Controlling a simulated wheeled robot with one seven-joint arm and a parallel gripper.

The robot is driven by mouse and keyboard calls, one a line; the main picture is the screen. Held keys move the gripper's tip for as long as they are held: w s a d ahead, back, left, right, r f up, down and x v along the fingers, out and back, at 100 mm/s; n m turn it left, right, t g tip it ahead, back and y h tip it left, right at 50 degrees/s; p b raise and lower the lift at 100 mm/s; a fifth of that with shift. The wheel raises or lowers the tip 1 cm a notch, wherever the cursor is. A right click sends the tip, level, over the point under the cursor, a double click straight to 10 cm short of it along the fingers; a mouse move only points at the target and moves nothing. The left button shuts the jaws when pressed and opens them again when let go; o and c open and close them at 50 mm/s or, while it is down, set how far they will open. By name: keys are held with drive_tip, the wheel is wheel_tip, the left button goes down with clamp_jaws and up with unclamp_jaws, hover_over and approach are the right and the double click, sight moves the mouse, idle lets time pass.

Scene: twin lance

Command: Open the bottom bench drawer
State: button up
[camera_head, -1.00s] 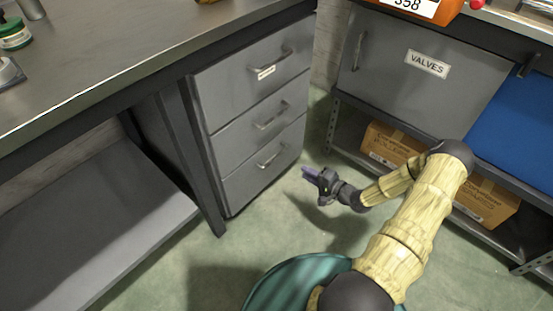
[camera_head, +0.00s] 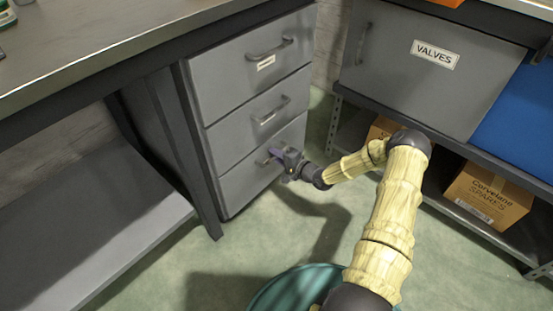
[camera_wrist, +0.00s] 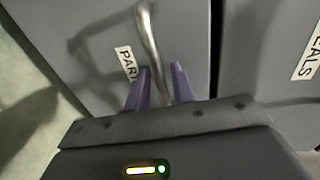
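The bench drawer unit has three grey drawers, all flush and shut in the head view. The bottom drawer (camera_head: 240,188) has a metal bar handle (camera_head: 263,162), partly hidden by my gripper (camera_head: 275,156), which is at the drawer front. In the wrist view the drawer's handle (camera_wrist: 149,35) runs down between the two purple fingers of my gripper (camera_wrist: 161,75). Gaps show beside the bar, so the fingers look open around it, not clamped. A partly hidden label beginning "PAR" (camera_wrist: 127,65) is beside the handle.
The middle drawer (camera_head: 258,112) and top drawer (camera_head: 248,70) are above. A bench leg (camera_head: 190,150) stands left of the unit. At right are a VALVES cabinet (camera_head: 400,85) and a cardboard box (camera_head: 488,198) on a low shelf.

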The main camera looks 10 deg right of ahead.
drive_tip(key=shift+c, duration=0.2)
clamp_jaws()
